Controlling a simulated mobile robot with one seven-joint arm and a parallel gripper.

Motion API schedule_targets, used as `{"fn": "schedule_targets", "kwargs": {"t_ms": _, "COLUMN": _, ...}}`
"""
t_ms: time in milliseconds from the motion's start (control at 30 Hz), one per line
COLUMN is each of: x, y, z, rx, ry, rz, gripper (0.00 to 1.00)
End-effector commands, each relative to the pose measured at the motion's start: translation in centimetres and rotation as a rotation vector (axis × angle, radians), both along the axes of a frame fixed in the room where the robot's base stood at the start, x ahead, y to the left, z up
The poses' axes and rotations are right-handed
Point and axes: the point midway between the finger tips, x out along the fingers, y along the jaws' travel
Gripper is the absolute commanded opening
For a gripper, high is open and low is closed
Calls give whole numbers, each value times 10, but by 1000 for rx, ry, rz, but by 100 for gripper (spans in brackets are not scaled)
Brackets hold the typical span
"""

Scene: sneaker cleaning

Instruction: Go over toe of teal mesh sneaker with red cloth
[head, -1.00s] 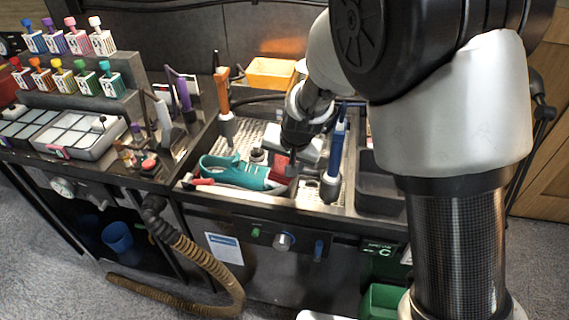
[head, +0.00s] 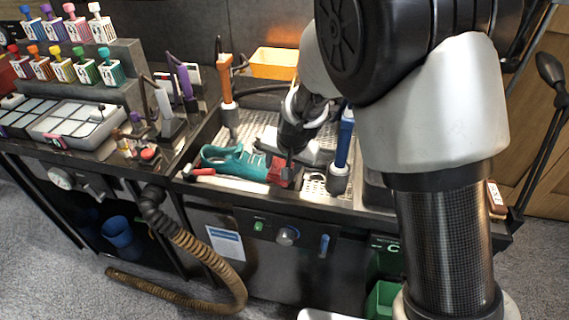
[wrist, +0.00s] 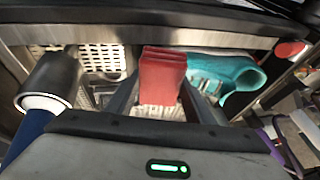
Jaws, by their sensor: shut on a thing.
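The teal mesh sneaker (head: 228,161) lies in the metal tray, its toe end towards the right. It also shows in the wrist view (wrist: 228,72), right of the cloth. My gripper (head: 288,172) is shut on the red cloth (wrist: 162,75), which sticks out folded between the fingers. In the head view the red cloth (head: 276,170) is at the toe end of the sneaker and overlaps it; whether it presses on the toe is hard to tell. My fingers hide part of the cloth.
A blue-handled tool (head: 343,140) stands right of my gripper, and an orange-handled tool (head: 226,88) stands behind the sneaker. A red-tipped tool (head: 200,172) lies by the tray's left front. An orange bin (head: 274,63) sits at the back.

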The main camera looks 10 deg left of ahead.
Motion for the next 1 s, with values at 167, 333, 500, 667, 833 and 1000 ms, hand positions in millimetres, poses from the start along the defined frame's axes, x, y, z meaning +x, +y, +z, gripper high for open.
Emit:
{"fn": "schedule_targets", "kwargs": {"t_ms": 167, "x": 0, "y": 1, "z": -1, "rx": 0, "ry": -1, "rz": 0, "gripper": 30}}
{"fn": "schedule_targets", "kwargs": {"t_ms": 333, "x": 0, "y": 1, "z": -1, "rx": 0, "ry": 0, "rz": 0, "gripper": 30}}
{"fn": "schedule_targets", "kwargs": {"t_ms": 500, "x": 0, "y": 1, "z": -1, "rx": 0, "ry": 0, "rz": 0, "gripper": 30}}
{"fn": "schedule_targets", "kwargs": {"t_ms": 667, "x": 0, "y": 1, "z": -2, "rx": 0, "ry": 0, "rz": 0, "gripper": 30}}
{"fn": "schedule_targets", "kwargs": {"t_ms": 833, "x": 0, "y": 2, "z": -6, "rx": 0, "ry": 0, "rz": 1, "gripper": 30}}
{"fn": "schedule_targets", "kwargs": {"t_ms": 1000, "x": 0, "y": 3, "z": -9, "rx": 0, "ry": 0, "rz": 1, "gripper": 30}}
